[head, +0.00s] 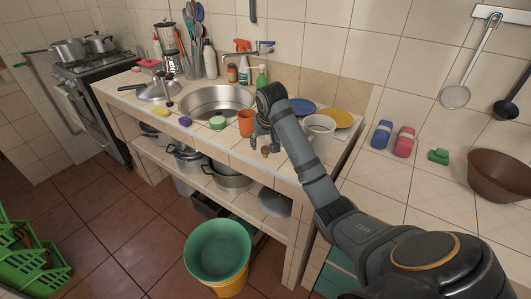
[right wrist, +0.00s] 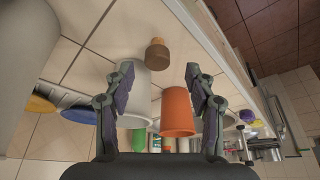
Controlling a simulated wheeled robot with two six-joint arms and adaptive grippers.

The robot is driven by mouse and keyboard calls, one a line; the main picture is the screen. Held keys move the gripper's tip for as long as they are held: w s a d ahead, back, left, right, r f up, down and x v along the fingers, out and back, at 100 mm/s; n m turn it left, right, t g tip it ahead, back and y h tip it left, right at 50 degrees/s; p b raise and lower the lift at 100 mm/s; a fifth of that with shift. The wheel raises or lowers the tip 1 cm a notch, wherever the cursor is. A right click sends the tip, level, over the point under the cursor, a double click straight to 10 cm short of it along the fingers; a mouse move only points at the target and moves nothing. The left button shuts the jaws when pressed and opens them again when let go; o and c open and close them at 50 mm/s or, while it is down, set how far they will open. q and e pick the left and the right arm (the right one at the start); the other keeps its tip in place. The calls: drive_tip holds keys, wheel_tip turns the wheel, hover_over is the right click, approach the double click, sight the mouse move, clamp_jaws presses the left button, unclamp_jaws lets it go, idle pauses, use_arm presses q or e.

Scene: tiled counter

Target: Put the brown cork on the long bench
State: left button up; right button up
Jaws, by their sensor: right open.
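The brown cork (head: 265,152) is on the tiled sink counter (head: 225,142), near its front edge. It also shows in the right wrist view (right wrist: 157,54), beyond the fingertips and roughly centred between them. My right gripper (head: 258,139) is open and reaches over the sink counter, close to the cork. Its two fingers (right wrist: 160,72) stand apart in the right wrist view with nothing visibly clamped between them. A second tiled counter (head: 385,185) runs along the right; I cannot tell which counter is the long bench. My left gripper is out of view.
An orange cup (head: 247,124) stands left of my gripper, and a white mug (head: 319,135) stands right. Blue and yellow plates (head: 339,118) lie behind. A brown bowl (head: 498,176) and small blue, pink and green items occupy the right counter; its tiles left of the bowl are partly clear.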

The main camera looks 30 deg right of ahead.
sight(265, 148)
drive_tip(key=x, duration=0.4)
drive_tip(key=shift+s+d+f, duration=0.1)
drive_tip(key=shift+d, duration=0.05)
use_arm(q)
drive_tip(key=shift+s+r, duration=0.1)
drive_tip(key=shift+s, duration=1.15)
use_arm(e)
drive_tip(key=shift+s, duration=0.1)
drive_tip(key=shift+c, duration=0.4)
drive_tip(key=c, duration=0.7)
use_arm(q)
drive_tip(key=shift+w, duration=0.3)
use_arm(e)
drive_tip(key=shift+c, duration=0.3)
drive_tip(key=shift+c, duration=0.2)
